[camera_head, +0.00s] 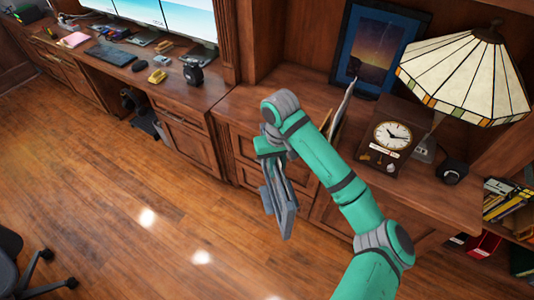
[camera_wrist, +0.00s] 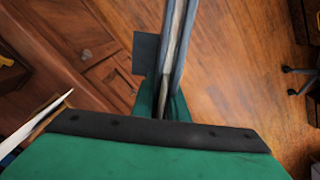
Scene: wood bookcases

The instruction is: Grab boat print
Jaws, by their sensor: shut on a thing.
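My gripper (camera_head: 271,178) hangs in front of the wooden cabinet, above the floor. It is shut on a thin, flat, blue-grey framed panel, the boat print (camera_head: 286,213), held clear of the furniture. The print is seen nearly edge-on, so its picture cannot be made out. In the wrist view the print (camera_wrist: 181,48) is a narrow strip running up from the gripper to the top edge. The gripper's body hides part of it.
On the cabinet top stand a dark-framed picture with a blue border (camera_head: 378,48), a clock (camera_head: 391,135) and a stained-glass lamp (camera_head: 468,75). A desk with a keyboard (camera_head: 110,54) is at left. An office chair (camera_head: 22,272) stands at lower left. The wooden floor between is open.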

